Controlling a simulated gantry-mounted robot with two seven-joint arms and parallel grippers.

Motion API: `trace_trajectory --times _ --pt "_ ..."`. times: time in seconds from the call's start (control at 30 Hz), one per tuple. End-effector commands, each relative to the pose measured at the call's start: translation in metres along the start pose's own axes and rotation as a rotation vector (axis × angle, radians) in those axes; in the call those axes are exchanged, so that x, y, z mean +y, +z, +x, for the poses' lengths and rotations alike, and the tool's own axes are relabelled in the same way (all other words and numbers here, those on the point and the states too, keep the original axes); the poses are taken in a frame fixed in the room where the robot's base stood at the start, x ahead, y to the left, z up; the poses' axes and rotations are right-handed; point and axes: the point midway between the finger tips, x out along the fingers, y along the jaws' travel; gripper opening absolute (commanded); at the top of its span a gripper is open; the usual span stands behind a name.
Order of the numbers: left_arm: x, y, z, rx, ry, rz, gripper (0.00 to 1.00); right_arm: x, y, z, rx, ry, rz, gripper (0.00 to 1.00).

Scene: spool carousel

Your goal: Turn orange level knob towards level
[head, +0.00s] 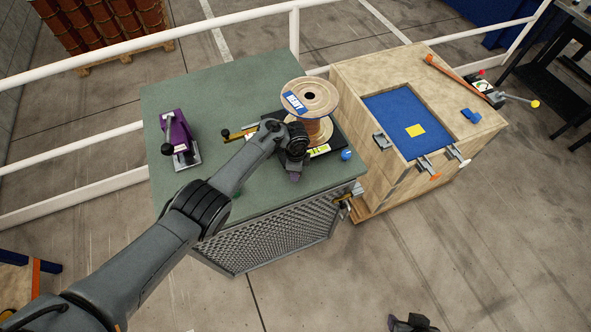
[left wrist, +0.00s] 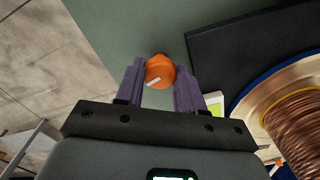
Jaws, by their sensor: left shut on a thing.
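The orange level knob (left wrist: 160,71) shows in the left wrist view between the two purple fingers of my left gripper (left wrist: 160,85), with a pale mark on its face. The gripper is shut on it. In the head view my left gripper (head: 295,174) is at the front of the black carousel base, and it hides the knob. A yellow-green level (head: 319,150) lies just right of the gripper. It shows partly in the left wrist view (left wrist: 216,104), beside the right finger. A dark part of my right gripper (head: 412,323) shows at the bottom edge; its fingers are unclear.
A copper wire spool (head: 310,100) stands on the carousel just behind my left gripper. A blue knob (head: 346,155) is to the right. A purple clamp-like tool (head: 179,138) stands on the left of the green table (head: 220,85). A wooden cabinet (head: 360,75) stands at right.

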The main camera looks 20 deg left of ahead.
Motion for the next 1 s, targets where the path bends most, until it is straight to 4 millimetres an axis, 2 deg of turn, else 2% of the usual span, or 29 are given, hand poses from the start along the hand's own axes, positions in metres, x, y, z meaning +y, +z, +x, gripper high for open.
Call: trace_trajectory --times 0.2,0.23,0.3,0.67,0.77,1.0 --pt "0.0 0.0 0.0 0.0 0.0 -0.001 0.07 0.001 0.0 0.0 -0.001 0.004 -0.004 0.43" --pt "0.0 0.0 0.0 0.0 0.0 -0.001 0.39 0.001 0.0 0.0 -0.001 0.004 -0.005 0.43" --pt "0.0 0.0 0.0 0.0 0.0 -0.001 0.47 0.002 0.001 0.0 -0.001 0.006 -0.008 0.43" --pt "0.0 0.0 -0.005 0.001 -0.001 -0.002 0.47 0.002 0.0 -0.002 -0.002 0.007 -0.009 0.43" --pt "-0.001 0.0 -0.015 0.002 -0.001 -0.001 0.47 0.002 -0.002 -0.007 -0.002 0.006 -0.008 0.43" --pt "-0.001 0.0 -0.056 0.002 -0.002 -0.001 0.47 0.001 -0.006 -0.021 -0.001 0.002 -0.003 0.43"
